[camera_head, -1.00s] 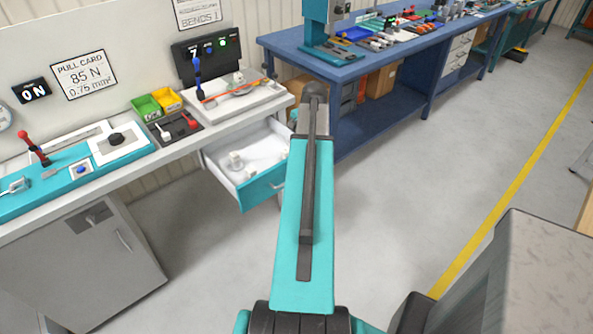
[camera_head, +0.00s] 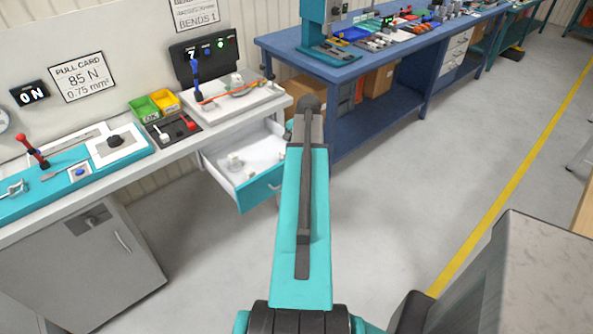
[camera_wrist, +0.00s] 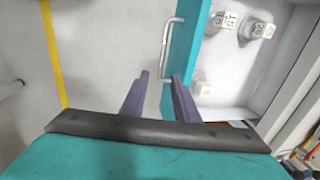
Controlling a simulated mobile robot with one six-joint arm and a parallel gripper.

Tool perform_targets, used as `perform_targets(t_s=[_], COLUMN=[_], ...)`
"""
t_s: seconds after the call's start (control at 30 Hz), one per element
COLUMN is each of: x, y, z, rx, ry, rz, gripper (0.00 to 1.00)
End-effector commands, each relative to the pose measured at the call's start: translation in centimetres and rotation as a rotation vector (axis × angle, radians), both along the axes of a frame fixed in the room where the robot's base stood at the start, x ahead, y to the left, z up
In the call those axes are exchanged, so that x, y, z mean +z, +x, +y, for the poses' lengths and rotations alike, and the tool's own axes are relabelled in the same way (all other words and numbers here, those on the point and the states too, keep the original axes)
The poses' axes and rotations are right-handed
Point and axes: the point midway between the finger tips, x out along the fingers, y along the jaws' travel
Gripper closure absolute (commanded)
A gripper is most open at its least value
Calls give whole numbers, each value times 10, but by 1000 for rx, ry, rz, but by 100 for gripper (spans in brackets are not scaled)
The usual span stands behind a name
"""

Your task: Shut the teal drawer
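The teal drawer (camera_head: 262,190) stands pulled out under the grey-white bench in the head view. Its teal front also shows in the wrist view (camera_wrist: 196,48), with a pale bar handle (camera_wrist: 170,48) on its outer face. Several small white blocks lie inside the drawer. My gripper (camera_wrist: 161,82) is open, with a gap between its two dark fingers. The lower end of the handle shows in line with this gap; I cannot tell whether the fingers touch it. One fingertip overlaps the teal front in the picture. In the head view my arm hides the gripper and part of the drawer's right end.
The bench top (camera_head: 195,135) carries a white board, green and yellow bins (camera_head: 155,103) and levers. A grey cabinet (camera_head: 88,262) stands below at left. A blue workbench (camera_head: 345,70) stands behind my arm. The floor (camera_head: 420,170) to the right is clear.

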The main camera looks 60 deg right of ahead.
Motion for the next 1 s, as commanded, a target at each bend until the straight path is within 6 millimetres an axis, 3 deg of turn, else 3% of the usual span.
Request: perform_targets(t_s=[1.0], x=[-92], y=[19], z=[-5], rx=[2], ry=[1], rz=[1], gripper=[72])
